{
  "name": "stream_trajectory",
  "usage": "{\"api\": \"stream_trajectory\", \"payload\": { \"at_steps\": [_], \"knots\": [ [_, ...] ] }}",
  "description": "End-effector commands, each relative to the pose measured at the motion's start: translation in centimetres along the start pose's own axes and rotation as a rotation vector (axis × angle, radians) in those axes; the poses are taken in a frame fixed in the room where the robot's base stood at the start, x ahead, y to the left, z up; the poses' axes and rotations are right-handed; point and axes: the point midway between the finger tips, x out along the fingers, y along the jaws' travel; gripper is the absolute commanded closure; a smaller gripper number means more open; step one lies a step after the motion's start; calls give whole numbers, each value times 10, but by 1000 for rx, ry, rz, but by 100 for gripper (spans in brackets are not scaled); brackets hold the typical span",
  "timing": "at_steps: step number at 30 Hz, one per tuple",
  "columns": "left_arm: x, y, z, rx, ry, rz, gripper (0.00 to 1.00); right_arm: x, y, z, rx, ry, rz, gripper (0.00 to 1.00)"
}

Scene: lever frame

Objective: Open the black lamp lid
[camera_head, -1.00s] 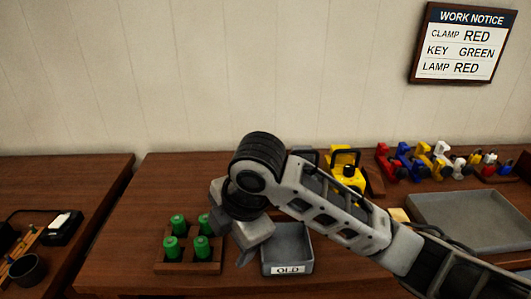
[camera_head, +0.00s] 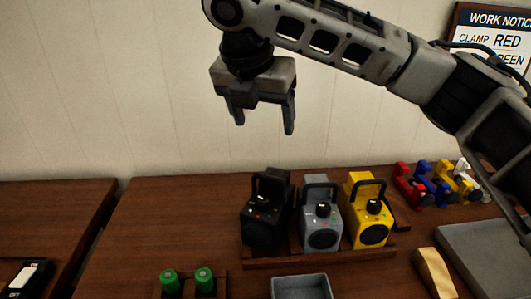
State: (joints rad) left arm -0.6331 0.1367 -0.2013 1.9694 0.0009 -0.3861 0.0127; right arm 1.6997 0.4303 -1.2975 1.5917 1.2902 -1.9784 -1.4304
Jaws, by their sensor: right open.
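The black lamp (camera_head: 266,212) stands at the left end of a row of three lamps on the wooden table. It has an upright handle on top and small coloured spots on its upper face. Its lid appears closed, though the dark surface shows little detail. My right gripper (camera_head: 262,122) hangs high above and slightly left of the black lamp, fingers pointing down, open and empty. My left gripper is not in view.
A grey lamp (camera_head: 320,221) and a yellow lamp (camera_head: 368,215) stand beside the black one in a wooden holder (camera_head: 290,261). Green cylinders (camera_head: 204,280) and a grey tray (camera_head: 300,287) are in front. Coloured clamps (camera_head: 422,180) are at right.

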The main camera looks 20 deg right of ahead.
Motion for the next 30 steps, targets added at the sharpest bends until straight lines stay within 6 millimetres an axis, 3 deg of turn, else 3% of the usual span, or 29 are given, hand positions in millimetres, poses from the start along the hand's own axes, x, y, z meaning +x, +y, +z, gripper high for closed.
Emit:
{"api": "stream_trajectory", "payload": {
  "at_steps": [8,21,30],
  "knots": [
    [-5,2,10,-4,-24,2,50,34,-1,0,1,2,-5,29],
    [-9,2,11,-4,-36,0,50,126,-1,0,2,1,-4,29],
    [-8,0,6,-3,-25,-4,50,157,0,0,2,0,-1,29]
  ]
}}
